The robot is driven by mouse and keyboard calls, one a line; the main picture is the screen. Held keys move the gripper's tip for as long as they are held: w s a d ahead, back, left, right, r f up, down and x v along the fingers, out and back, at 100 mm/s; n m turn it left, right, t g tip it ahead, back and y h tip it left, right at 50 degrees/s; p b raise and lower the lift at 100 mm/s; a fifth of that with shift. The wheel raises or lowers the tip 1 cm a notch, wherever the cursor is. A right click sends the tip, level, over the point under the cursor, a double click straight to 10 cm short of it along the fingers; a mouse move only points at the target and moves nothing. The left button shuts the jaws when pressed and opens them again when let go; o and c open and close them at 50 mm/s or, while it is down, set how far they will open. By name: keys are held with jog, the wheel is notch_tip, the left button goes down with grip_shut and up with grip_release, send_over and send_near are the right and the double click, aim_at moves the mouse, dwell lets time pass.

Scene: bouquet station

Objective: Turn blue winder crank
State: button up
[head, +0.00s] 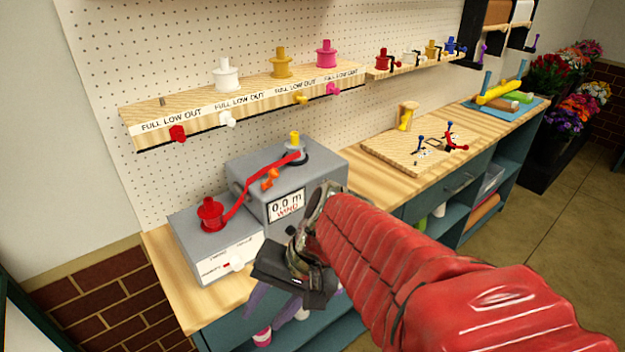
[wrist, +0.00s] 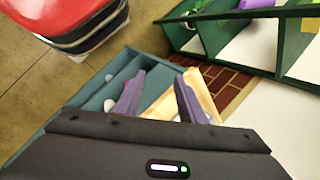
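A small blue winder (head: 452,46) stands at the right end of the upper right shelf, beside red, white and yellow ones. Its crank is too small to make out clearly. My gripper (head: 268,303) hangs in front of the bench's front edge, low and far from the blue winder. In the wrist view its two purple fingers (wrist: 160,88) stand apart with nothing between them. The blue winder is not in the wrist view.
A grey winding machine (head: 325,165) with a red ribbon and a "0.0 m" display sits on the bench behind my gripper. A wooden board (head: 385,150) with small blue- and red-tipped parts lies further right. Spools line the left shelf (head: 130,112).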

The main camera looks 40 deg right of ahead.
jog(key=w+d+r+m+t+y, duration=0.1)
jog(key=w+d+m+t+y, duration=0.1)
jog(key=w+d+m+t, duration=0.35)
jog(key=w+d+r+m+t+y, duration=0.1)
jog(key=w+d+m+t, duration=0.15)
jog(key=d+m, duration=0.55)
jog(key=s+d+m+t+h, duration=0.2)
jog(key=d+m, duration=0.3)
jog(key=d, duration=0.4)
jog(key=s+d+m+t+h, duration=0.3)
jog(key=d+m+t+h, duration=0.2)
jog(key=d, duration=0.4)
jog(key=shift+r, duration=0.35)
jog(key=shift+w, duration=0.1)
jog(key=shift+w+a, duration=0.15)
jog(key=shift+w, duration=3.3)
jog(key=shift+w+a, duration=0.1)
jog(key=shift+w, duration=3.3)
